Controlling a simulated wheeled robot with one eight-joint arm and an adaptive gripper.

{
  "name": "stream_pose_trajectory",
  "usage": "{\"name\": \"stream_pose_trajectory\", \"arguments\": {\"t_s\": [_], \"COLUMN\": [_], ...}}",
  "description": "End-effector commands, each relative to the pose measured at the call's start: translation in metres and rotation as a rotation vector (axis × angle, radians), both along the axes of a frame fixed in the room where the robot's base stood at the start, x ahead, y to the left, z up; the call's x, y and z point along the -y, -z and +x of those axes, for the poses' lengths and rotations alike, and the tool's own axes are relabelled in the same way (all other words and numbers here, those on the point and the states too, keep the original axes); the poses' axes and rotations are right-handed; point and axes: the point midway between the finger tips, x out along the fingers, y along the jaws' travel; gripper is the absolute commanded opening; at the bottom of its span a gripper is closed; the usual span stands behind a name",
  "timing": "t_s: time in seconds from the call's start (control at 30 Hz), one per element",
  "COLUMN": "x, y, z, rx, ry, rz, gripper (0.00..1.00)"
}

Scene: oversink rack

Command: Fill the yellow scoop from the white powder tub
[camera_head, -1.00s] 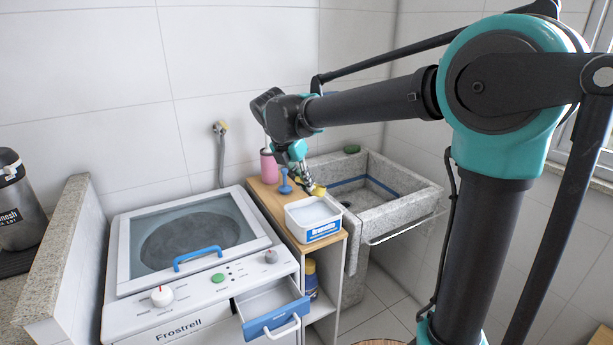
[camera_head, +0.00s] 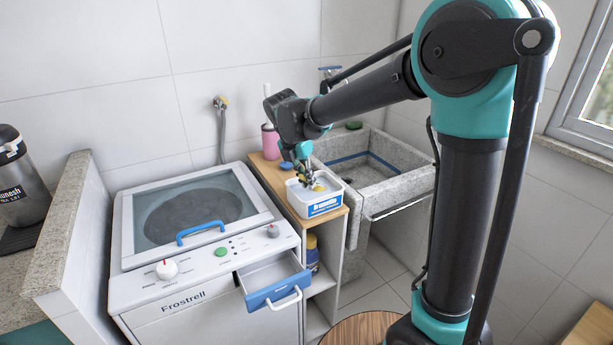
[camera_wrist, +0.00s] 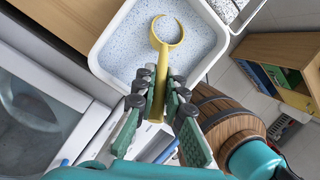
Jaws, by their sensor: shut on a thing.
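The white powder tub (camera_head: 322,208) stands on the wooden shelf top between the washer and the sink, with speckled pale powder inside. My gripper (camera_head: 309,182) is over the tub, pointing down. In the wrist view my gripper (camera_wrist: 160,84) is shut on the handle of the yellow scoop (camera_wrist: 160,62). The scoop's round end lies over the powder, inside the tub's rim (camera_wrist: 97,58). Part of its bowl outline blends with the powder; whether it is sunk in or holds powder I cannot tell. In the head view the yellow scoop (camera_head: 318,187) is partly hidden by the fingers.
A washer (camera_head: 190,285) with its blue-fronted drawer (camera_head: 272,292) pulled out stands left of the shelf. A pink container (camera_head: 270,142) and a blue item (camera_head: 287,165) stand behind the tub. The stone sink (camera_head: 400,190) is at the right.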

Motion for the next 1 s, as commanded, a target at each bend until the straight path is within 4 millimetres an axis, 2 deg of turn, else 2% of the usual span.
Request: {"name": "stream_pose_trajectory", "arguments": {"t_s": [1.0], "x": [0.0001], "y": [0.0087], "z": [0.0001], "rx": [-0.007], "ry": [0.0], "rz": [0.004], "gripper": [0.0]}}
